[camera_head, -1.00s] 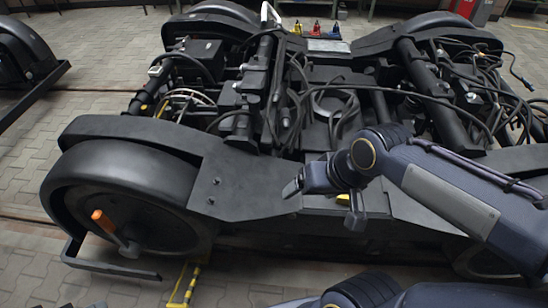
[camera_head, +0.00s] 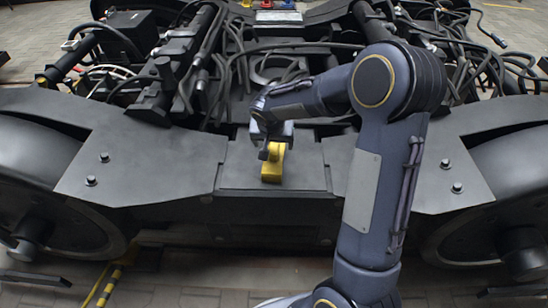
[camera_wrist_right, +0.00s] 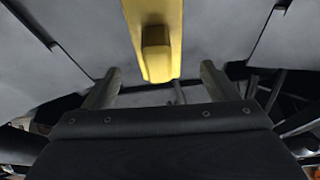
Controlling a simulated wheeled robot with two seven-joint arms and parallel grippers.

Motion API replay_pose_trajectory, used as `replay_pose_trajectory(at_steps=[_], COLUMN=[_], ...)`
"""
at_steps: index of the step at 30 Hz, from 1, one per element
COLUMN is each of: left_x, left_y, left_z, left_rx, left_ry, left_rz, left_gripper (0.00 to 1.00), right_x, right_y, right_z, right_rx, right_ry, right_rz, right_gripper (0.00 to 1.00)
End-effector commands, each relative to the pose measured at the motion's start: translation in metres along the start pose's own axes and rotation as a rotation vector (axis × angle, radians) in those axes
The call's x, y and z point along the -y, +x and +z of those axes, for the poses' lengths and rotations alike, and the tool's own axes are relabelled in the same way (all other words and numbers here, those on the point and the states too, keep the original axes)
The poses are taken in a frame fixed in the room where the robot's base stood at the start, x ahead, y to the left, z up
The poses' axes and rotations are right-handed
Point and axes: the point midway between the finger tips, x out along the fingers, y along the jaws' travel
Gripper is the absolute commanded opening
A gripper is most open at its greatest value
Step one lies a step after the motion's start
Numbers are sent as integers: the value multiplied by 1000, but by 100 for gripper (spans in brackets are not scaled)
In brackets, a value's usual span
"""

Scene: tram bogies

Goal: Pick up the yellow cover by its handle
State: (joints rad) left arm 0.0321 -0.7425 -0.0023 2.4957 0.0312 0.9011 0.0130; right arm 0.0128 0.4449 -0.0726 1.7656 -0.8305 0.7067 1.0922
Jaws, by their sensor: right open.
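The yellow cover (camera_head: 272,168) is on the dark plate at the near middle of the bogie frame, partly hidden by my right gripper (camera_head: 270,147). In the right wrist view the yellow cover (camera_wrist_right: 170,25) comes down from the top edge, with a raised yellow block, its handle (camera_wrist_right: 155,50), on its face. The fingers of my right gripper (camera_wrist_right: 157,84) are spread, one on each side of the cover's line, with nothing between them. The handle's end appears just beyond the fingertips. My left gripper is not in view.
The bogie frame (camera_head: 150,150) fills the middle, with wheels at both sides. Cables and hoses (camera_head: 235,65) lie behind the plate. Small red (camera_head: 266,4) and blue (camera_head: 287,4) items stand at the far edge. A yellow-black floor marking (camera_head: 103,285) shows at lower left.

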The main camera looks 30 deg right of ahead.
Motion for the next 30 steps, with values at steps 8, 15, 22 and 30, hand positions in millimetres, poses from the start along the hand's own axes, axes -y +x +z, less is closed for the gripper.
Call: replay_pose_trajectory(at_steps=[8,15,22,30], left_x=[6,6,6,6], left_y=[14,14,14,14], left_z=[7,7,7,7], left_rx=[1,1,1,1], left_ry=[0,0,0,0], left_rz=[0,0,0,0], left_gripper=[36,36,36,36], right_x=[-2,-2,-2,-2], right_y=[43,45,45,44], right_z=[4,2,2,2], right_rx=[3,0,1,0], right_ry=[1,-1,0,0], right_rz=[2,-1,0,-1], right_gripper=[80,80,54,28])
